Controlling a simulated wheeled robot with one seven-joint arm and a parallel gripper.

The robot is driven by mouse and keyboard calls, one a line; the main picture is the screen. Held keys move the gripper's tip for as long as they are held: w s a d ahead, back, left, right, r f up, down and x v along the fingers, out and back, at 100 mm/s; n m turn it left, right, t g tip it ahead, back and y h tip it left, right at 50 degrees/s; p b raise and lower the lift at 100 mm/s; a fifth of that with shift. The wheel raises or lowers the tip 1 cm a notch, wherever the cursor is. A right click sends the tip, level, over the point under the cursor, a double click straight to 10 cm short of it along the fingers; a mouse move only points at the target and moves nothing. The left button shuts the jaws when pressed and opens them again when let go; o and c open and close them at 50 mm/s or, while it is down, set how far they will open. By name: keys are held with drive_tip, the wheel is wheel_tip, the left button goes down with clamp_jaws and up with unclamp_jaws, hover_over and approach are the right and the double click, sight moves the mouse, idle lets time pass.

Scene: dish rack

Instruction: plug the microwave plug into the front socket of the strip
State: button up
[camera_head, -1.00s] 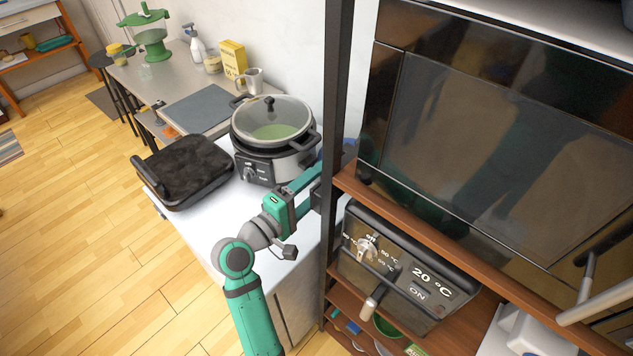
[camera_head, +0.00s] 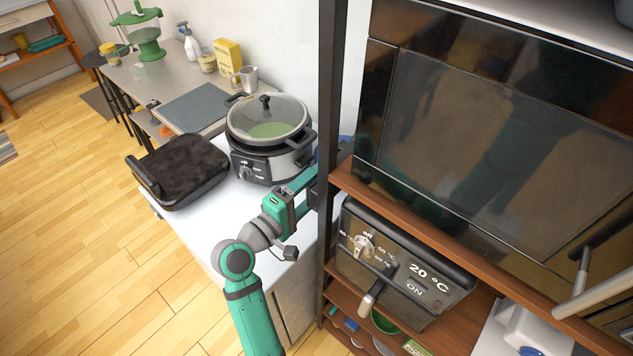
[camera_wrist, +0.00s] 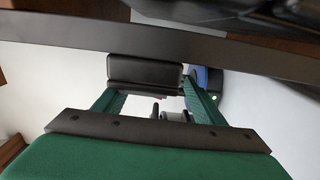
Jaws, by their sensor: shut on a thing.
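My green arm reaches to the right past the slow cooker, and its end passes behind the dark shelf post in the head view. Small grey pieces show between the fingers. A blue and black object with a small green light, possibly the strip (camera_wrist: 222,82), lies just beyond the right finger. Its sockets cannot be made out. A large dark-fronted appliance, apparently the microwave (camera_head: 470,150), stands on the shelf.
The dark shelf post (camera_head: 333,90) stands close beside my forearm. The slow cooker (camera_head: 268,135) and a black grill (camera_head: 180,170) stand on the white counter. A small oven (camera_head: 400,265) sits below the brown shelf board. A dark bar crosses the wrist view.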

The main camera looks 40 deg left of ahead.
drive_tip(key=shift+d, duration=0.25)
idle(0.5)
drive_tip(key=o, duration=1.3)
drive_tip(key=shift+c, duration=0.2)
drive_tip(key=shift+s, duration=0.15)
drive_tip(key=s, duration=1)
drive_tip(key=shift+s+a, duration=0.3)
drive_tip(key=shift+a, duration=0.1)
